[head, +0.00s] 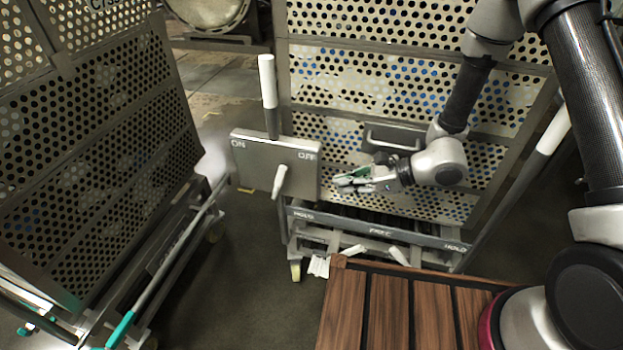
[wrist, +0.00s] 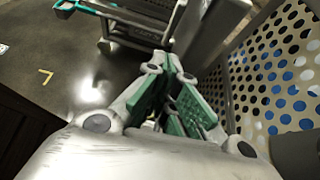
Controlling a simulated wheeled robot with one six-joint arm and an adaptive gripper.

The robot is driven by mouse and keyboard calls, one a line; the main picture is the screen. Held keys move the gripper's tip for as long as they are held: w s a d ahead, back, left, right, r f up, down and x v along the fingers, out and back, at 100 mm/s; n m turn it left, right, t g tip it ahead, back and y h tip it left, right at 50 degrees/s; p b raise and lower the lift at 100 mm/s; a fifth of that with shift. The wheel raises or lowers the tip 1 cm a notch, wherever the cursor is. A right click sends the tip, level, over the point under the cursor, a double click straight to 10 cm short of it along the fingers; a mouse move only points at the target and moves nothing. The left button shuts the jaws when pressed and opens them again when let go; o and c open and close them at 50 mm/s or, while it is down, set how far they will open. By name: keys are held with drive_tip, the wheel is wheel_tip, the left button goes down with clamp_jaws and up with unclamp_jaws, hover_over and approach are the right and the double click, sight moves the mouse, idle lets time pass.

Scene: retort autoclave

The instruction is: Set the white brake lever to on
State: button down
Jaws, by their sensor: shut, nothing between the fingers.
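The grey box (head: 250,165) carries the labels ON at its upper left and OFF at its upper right. A short white lever (head: 280,181) sticks out of its front face, right of the middle, with its tip pointing down and slightly left. My gripper (head: 340,183) is shut and empty, just right of the box's right edge and apart from the lever. In the wrist view its green-padded fingers (wrist: 172,65) come together in front of a grey surface (wrist: 208,35), which may be the box's side. I cannot make out the lever there.
A taller white-tipped handle (head: 267,82) rises behind the box. A perforated cart (head: 420,85) with a lower rail (head: 380,231) stands behind my gripper. Another perforated cart (head: 95,150) stands at left. A slatted wooden surface (head: 390,310) lies in front. Floor between the carts is clear.

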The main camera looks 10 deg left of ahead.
approach(279, 183)
drive_tip(key=shift+m, duration=0.3)
drive_tip(key=shift+w+a+f, duration=0.2)
drive_tip(key=shift+a+f, duration=0.65)
drive_tip(key=shift+f, duration=0.05)
drive_tip(key=shift+w+a+f, duration=0.15)
drive_tip(key=shift+a+f, duration=0.7)
drive_tip(key=shift+f, duration=0.1)
drive_tip(key=shift+a+r, duration=0.1)
